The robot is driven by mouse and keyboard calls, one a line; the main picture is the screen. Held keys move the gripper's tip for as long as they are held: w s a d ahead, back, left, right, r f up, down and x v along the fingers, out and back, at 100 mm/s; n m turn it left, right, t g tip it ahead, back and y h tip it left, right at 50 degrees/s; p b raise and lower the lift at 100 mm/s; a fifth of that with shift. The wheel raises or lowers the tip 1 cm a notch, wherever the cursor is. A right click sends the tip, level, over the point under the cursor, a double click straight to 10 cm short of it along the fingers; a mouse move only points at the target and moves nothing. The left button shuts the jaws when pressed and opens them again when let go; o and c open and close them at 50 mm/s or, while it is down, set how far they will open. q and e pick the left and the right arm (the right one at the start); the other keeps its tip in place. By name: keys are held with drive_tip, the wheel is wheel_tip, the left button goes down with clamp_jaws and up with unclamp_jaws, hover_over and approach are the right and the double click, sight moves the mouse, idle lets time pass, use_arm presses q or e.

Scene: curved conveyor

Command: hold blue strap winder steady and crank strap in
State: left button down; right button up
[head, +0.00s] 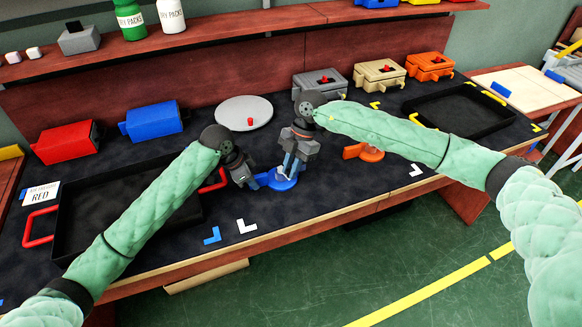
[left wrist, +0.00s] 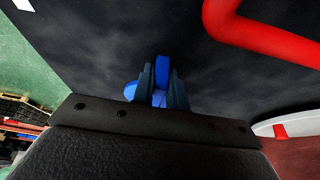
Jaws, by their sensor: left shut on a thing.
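The blue strap winder (head: 284,181) stands on the dark mat near the middle of the bench in the head view. My left gripper (head: 254,183) reaches it from the left and is shut on its blue side part. In the left wrist view, that blue part of the winder (left wrist: 162,72) shows between the fingers of my left gripper (left wrist: 161,88). My right gripper (head: 291,164) points down over the top of the winder, at its crank side. Its fingers partly hide the winder, and I cannot tell whether they are closed. No strap can be made out.
A black tray with red handles (head: 68,234) lies to the left, under my left arm. An orange winder (head: 364,152) stands to the right, and a grey turntable (head: 244,112) behind. Blue (head: 212,236) and white (head: 246,226) corner marks lie on clear mat in front.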

clamp_jaws()
